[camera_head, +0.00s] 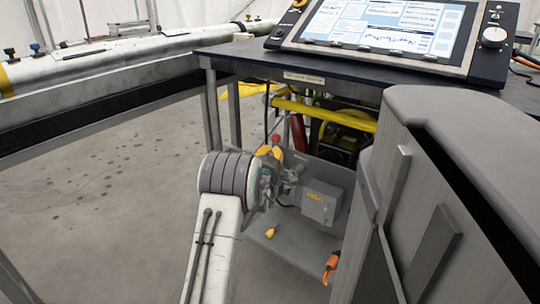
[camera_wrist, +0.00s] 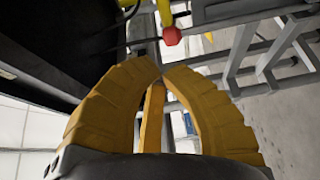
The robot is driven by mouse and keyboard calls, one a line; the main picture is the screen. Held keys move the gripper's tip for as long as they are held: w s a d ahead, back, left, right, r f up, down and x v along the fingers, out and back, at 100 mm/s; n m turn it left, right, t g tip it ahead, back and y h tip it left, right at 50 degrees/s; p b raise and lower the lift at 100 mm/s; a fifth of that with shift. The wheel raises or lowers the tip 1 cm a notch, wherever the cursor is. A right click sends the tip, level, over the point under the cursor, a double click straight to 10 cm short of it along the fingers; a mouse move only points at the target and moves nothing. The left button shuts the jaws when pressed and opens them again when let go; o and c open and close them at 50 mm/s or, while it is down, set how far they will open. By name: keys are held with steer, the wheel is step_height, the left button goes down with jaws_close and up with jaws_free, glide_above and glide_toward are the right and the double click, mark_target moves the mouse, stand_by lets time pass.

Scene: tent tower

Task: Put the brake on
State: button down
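A red knob (camera_head: 277,139) shows just past my gripper (camera_head: 270,151) in the head view. I cannot tell for sure that this is the brake. My gripper (camera_wrist: 161,66) has yellow, ribbed fingers whose tips come together, with no object seen held at them. The fingertips appear apart from the knob.
A dark table (camera_head: 350,83) with a control console (camera_head: 385,30) stands above my gripper. Below are a yellow rail (camera_head: 325,113), a grey box (camera_head: 321,203) on a grey shelf, and an orange-handled item (camera_head: 331,265). A long pipe (camera_head: 100,65) lies at left; floor there is clear.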

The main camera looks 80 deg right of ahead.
steer(key=shift+w+a+r, duration=0.1)
steer(key=shift+a+r, duration=0.05)
steer(key=shift+a, duration=1.4)
